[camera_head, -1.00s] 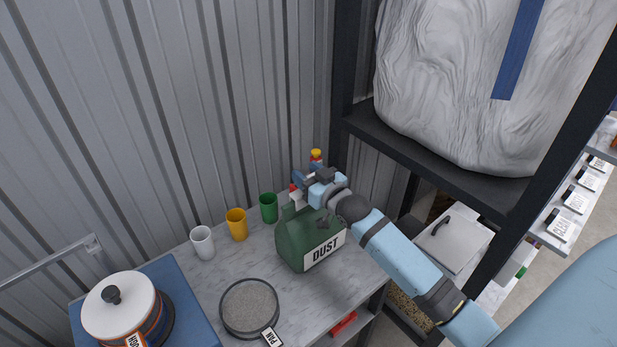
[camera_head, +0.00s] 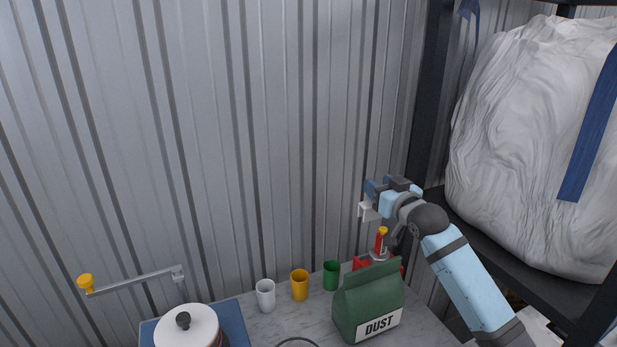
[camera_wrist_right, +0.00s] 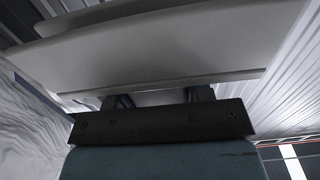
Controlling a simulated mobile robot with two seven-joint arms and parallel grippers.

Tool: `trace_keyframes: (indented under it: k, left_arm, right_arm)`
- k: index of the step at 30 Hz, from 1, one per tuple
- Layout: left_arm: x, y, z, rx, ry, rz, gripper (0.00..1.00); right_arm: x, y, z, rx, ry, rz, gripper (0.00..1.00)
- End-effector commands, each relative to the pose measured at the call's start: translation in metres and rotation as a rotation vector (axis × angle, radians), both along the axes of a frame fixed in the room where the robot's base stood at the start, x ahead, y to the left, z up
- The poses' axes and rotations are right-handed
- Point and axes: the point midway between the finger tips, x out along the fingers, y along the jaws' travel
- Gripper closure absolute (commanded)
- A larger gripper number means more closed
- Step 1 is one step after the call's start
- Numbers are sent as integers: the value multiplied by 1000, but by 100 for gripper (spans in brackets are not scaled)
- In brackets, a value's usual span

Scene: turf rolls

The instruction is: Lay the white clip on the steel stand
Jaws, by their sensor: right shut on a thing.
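The white clip (camera_head: 367,210) is a small pale piece at the tip of my right gripper (camera_head: 374,194) in the head view. The gripper is shut on it and holds it in the air above the green DUST bag (camera_head: 368,303), in front of the metal wall. In the right wrist view the clip (camera_wrist_right: 150,55) is a broad pale shape across the jaws (camera_wrist_right: 158,97). I cannot make out for sure which thing is the steel stand; a grey metal arm (camera_head: 135,281) with a yellow end is at the left. My left gripper is not in view.
White (camera_head: 265,295), yellow (camera_head: 300,285) and green (camera_head: 331,275) cups stand along the wall. A red bottle with a yellow cap (camera_head: 381,242) is behind the bag. A lidded pot (camera_head: 187,327) is at the lower left. A dark rack post (camera_head: 428,110) and white sack (camera_head: 535,140) are at the right.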

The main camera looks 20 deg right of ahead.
Motion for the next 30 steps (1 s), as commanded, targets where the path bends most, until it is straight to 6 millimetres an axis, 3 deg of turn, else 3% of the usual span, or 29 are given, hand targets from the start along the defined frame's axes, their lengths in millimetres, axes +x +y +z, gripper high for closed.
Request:
trace_keyframes:
  k: [4, 8, 11, 15, 18, 24, 30]
  left_arm:
    - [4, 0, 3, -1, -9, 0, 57]
    - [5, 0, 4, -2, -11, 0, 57]
    - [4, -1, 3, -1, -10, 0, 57]
    - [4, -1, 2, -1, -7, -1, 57]
    - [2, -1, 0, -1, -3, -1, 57]
    - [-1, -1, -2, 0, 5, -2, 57]
    - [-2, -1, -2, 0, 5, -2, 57]
  right_arm:
    - [-2, 4, -4, 2, 2, 2, 77]
    - [-16, 23, -30, 5, 6, 10, 77]
    - [-39, 49, -62, 8, 9, 15, 77]
    - [-84, 88, -107, 14, 7, 9, 77]
    - [-118, 111, -129, 15, 3, -5, 77]
    - [-174, 140, -154, 11, 2, -42, 77]
    - [-200, 150, -161, 2, -1, -67, 77]
